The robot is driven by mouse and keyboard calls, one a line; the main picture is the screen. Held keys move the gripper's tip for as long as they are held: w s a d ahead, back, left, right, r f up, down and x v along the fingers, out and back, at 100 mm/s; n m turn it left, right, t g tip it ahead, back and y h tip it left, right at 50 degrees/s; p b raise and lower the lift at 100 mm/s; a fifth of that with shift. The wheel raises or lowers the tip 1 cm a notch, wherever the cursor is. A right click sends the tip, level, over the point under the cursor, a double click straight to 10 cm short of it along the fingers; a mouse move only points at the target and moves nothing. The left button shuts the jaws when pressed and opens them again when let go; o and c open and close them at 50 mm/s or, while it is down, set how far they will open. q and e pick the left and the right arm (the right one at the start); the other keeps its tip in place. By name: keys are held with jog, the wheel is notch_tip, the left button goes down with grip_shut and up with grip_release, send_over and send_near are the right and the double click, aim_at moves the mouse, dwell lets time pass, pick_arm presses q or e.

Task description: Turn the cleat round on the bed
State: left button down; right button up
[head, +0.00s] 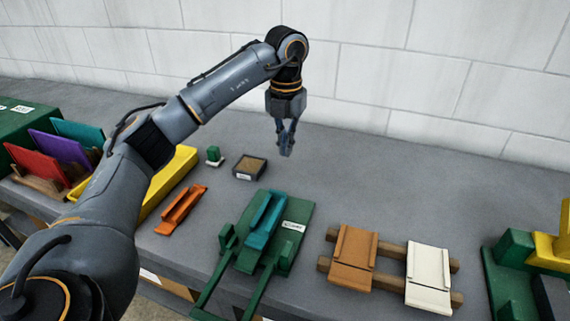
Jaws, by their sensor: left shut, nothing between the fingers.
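A teal cleat (264,222) lies lengthwise on a green bed (297,214) near the middle of the bench. The bed has a small white label at its right side, green blocks beside the cleat and two green rails running toward the front edge. My left gripper (286,150) points down, shut and empty, above the bench behind the bed, well apart from the cleat. My right gripper is not in view.
An orange piece (181,210) lies left of the bed. A small dark tray (249,167) and a green block (214,156) stand behind it. Orange (354,256) and white (428,276) pieces rest on wooden rails at right. The bench's back right is clear before the wall.

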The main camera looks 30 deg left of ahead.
aim_at(269, 214)
pick_arm(q)
notch_tip(269, 214, down, 9)
jog(key=shift+r+p, duration=0.15)
jog(key=shift+p, duration=0.7)
jog(key=s, duration=0.1)
jog(key=s+p, duration=0.1)
jog(key=shift+s+d, duration=0.35)
jog(key=shift+s, duration=0.05)
jog(key=shift+s+d, duration=0.15)
jog(key=shift+s, duration=0.4)
jog(key=shift+f, duration=0.2)
